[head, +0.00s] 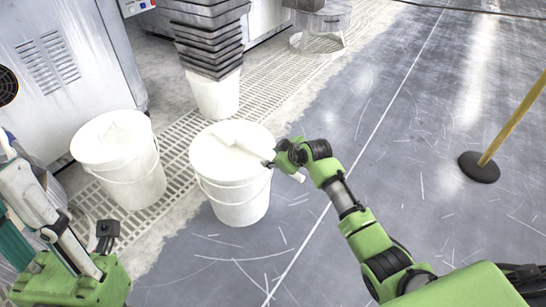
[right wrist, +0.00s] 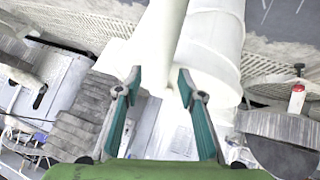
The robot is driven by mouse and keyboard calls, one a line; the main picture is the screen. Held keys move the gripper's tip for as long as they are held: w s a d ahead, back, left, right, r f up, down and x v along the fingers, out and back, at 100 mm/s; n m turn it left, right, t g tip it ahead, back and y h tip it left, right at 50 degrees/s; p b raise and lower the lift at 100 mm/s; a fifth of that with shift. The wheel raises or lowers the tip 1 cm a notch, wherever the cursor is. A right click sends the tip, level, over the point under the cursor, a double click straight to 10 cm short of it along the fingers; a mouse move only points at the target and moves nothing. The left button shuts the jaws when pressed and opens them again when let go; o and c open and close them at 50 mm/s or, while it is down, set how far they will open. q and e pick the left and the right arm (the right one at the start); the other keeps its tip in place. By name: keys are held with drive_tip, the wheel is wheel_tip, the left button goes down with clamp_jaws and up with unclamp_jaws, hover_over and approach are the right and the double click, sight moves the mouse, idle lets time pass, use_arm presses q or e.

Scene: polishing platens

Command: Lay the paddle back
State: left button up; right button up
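A white paddle (head: 241,143) lies slanted over the lidded white bucket (head: 240,211) in the middle of the head view. It also shows as a long white shape in the right wrist view (right wrist: 161,42). My right gripper (head: 272,162) is at the bucket's right rim, by the paddle's handle. A short white end shows past the gripper. My left gripper (head: 106,232) is partly seen at the lower left, its finger opening unclear.
Behind is a white bucket (head: 217,96) under stacked dark trays (head: 208,38). A grey cabinet (head: 62,100) is at left. A yellow pole on a black base (head: 479,167) stands right; the floor between is clear.

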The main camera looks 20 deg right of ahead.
drive_tip(key=shift+s, duration=0.1)
drive_tip(key=v, duration=1.1)
drive_tip(key=shift+s+r, duration=0.25)
drive_tip(key=shift+r, duration=0.1)
